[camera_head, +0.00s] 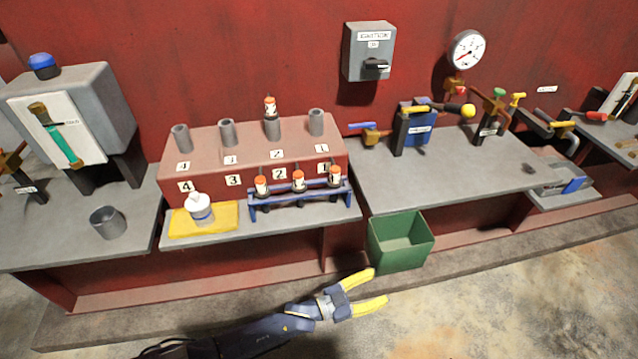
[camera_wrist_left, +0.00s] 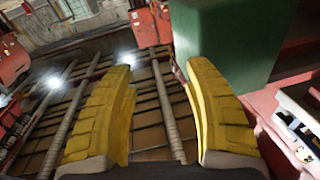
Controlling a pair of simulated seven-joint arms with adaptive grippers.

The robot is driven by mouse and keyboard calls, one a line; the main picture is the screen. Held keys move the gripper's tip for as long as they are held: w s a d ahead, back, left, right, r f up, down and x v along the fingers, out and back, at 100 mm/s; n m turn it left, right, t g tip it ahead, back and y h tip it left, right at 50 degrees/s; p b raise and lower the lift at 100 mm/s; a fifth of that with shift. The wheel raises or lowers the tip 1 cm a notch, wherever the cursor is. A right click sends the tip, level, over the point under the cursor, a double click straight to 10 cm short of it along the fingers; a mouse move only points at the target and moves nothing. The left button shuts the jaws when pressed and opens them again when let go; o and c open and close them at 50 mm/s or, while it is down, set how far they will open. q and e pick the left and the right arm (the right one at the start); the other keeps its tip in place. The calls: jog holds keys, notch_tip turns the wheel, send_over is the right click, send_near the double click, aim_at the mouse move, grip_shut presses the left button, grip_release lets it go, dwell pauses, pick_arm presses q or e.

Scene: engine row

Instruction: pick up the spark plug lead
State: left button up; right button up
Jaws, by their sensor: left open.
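No part in view is plainly marked as the spark plug lead. White plug-like pieces with orange tops stand upright in a blue rack (camera_head: 300,199) on the bench; these are a left piece (camera_head: 262,186), a middle piece (camera_head: 298,180) and a right piece (camera_head: 334,177). A similar orange-topped piece (camera_head: 270,106) stands in one of the grey tubes on the red block (camera_head: 205,160). My left gripper (camera_head: 379,288) is open and empty, below the bench front and apart from the rack. Its yellow fingers also show in the left wrist view (camera_wrist_left: 158,75). My right gripper is not in view.
A green bin (camera_head: 402,260) stands in front of the bench, just beyond my left gripper. A white bottle (camera_head: 199,209) stands on a yellow cloth (camera_head: 232,216) left of the rack. A grey cup (camera_head: 108,223) is farther left. Levers and valves line the right bench (camera_head: 450,175).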

pick_arm(q)
notch_tip(320, 180, up, 11)
jog(key=d+m+g+h, duration=0.3)
jog(key=m+g, duration=0.4)
jog(key=m, duration=0.2)
notch_tip(320, 180, up, 28)
jog(key=r+m+y, duration=0.1)
jog(key=m+y, duration=1.8)
jog(key=m, duration=0.4)
send_over(335, 169)
jog(key=s+a, duration=0.1)
jog(key=a, duration=0.1)
jog(key=f, duration=0.5)
jog(key=w+d+f, duration=0.1)
jog(key=f, duration=0.5)
jog(key=d+f, duration=0.1)
jog(key=f, duration=0.5)
jog(key=shift+w+f, duration=0.15)
jog(key=shift+c, duration=0.4)
grip_shut()
